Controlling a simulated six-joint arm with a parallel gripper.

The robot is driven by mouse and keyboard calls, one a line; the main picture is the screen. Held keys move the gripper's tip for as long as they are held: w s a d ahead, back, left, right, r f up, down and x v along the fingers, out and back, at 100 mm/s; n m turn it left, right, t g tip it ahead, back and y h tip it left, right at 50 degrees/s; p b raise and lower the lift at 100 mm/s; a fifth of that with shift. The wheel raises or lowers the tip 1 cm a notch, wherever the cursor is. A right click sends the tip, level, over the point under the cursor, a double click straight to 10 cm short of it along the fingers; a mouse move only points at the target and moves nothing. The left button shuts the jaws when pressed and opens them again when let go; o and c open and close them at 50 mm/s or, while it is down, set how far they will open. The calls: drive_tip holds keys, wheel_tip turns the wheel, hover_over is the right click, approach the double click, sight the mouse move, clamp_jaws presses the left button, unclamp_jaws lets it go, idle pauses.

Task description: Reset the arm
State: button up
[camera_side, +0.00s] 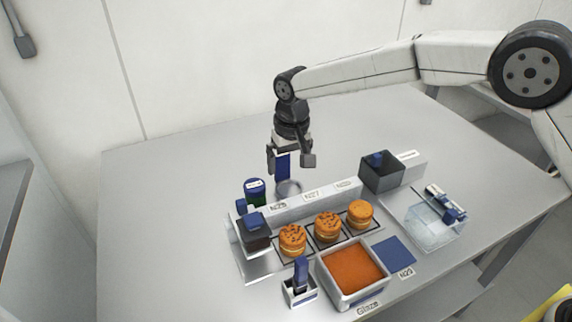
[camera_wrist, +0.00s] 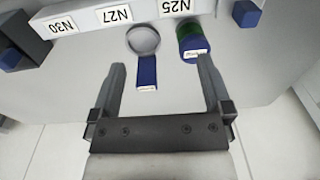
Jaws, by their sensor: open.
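My gripper (camera_side: 291,161) hangs pointing down over the table behind the labelled rail. Its two fingers are apart, and the wrist view shows them spread (camera_wrist: 160,72). A tool with a blue handle (camera_wrist: 147,73) and a round grey head (camera_wrist: 143,40) shows between the fingers in the wrist view. In the side view its blue handle (camera_side: 283,164) stands upright at the fingertips, above the grey head (camera_side: 288,188). I cannot tell whether a finger touches it. Three browned filled rounds (camera_side: 328,227) sit in a row in front of the rail.
A blue-lidded green jar (camera_side: 255,193) stands left of the tool. A dark box (camera_side: 381,172) and clear tray (camera_side: 433,235) stand right. A glaze tray (camera_side: 324,277), blue pad (camera_side: 394,252) and white holder (camera_side: 300,292) are in front. The table behind is clear.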

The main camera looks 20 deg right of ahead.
drive_tip(key=s+d+f+t, duration=0.1)
drive_tip(key=s+d, duration=2.2)
drive_tip(key=s, duration=0.1)
drive_tip(key=shift+s+d+f+t, duration=0.3)
drive_tip(key=shift+s+d+t, duration=0.05)
drive_tip(key=shift+d+t, duration=0.05)
